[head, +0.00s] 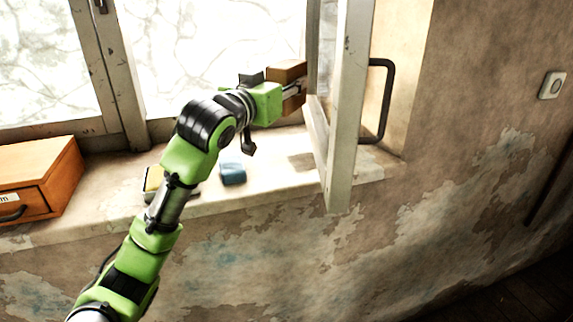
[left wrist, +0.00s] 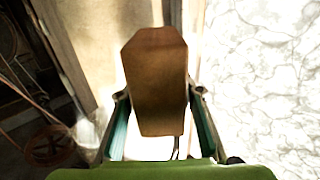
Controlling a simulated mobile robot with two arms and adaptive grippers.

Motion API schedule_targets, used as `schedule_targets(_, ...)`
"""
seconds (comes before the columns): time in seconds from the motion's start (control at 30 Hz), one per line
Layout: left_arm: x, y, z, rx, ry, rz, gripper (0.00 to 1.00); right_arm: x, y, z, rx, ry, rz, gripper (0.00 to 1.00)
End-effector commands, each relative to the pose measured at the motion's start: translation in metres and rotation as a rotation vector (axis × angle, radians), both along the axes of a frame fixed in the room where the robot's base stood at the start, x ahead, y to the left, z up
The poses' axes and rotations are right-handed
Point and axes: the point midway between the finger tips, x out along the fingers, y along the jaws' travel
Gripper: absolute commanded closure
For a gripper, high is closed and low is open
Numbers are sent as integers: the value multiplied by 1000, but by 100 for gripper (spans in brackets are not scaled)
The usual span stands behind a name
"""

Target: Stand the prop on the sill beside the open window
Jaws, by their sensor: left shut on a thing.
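The prop, a brown wooden block (head: 287,70), is held above the sill (head: 275,192), close to the left side of the open window sash (head: 344,110). My left gripper (head: 294,88) is shut on it. In the left wrist view the prop (left wrist: 155,65) stands between both fingers of the left gripper (left wrist: 157,98), its top end tapered. A dark patch like its shadow lies on the sill below it, so it appears clear of the sill. My right gripper is not in view.
A blue object (head: 233,174) and a yellow-and-dark block (head: 153,180) lie on the sill near my left arm. An orange drawer box (head: 45,175) stands at the far left. A black handle (head: 387,100) sticks out from the sash. Bare sill lies below the prop.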

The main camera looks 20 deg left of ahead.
Motion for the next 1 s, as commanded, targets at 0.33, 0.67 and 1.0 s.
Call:
schedule_targets(0.33, 0, 2, -48, 0, 7, 2, 95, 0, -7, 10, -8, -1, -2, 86)
schedule_targets(0.67, 0, 2, -122, 0, 1, 2, 95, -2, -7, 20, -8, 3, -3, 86)
schedule_targets(1.0, 0, 2, -160, -2, 2, 2, 95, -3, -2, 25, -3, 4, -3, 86)
